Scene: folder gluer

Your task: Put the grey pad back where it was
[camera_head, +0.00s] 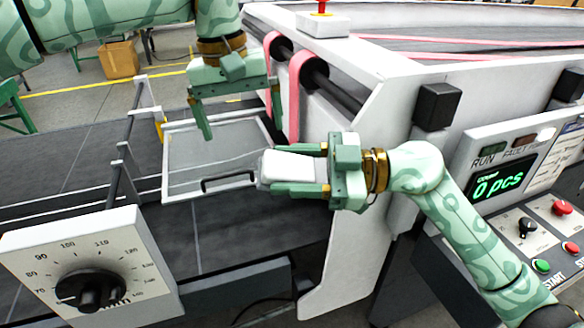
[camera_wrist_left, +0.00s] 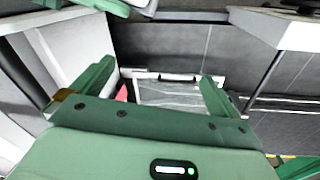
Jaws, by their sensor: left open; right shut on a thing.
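The pad, a pale grey-white block (camera_head: 285,167), is held between the fingers of my right gripper (camera_head: 293,169). It hangs over the right edge of a clear framed panel (camera_head: 190,150), close to its dark handle. My left gripper (camera_head: 240,125) is open and empty, above the panel's far part and up and left of the pad. In the left wrist view, its two fingers (camera_wrist_left: 156,75) stand apart with the panel (camera_wrist_left: 180,94) beyond them. A green and white shape at that view's top edge is too cut off to name surely.
A dial box (camera_head: 88,272) stands front left, beside a rail (camera_head: 125,160). Pink belts (camera_head: 298,85) on black rollers and a white machine wall (camera_head: 345,225) lie right of the panel. A control panel (camera_head: 510,190) reads 0 pcs. Dark bed (camera_head: 235,235) is clear in front.

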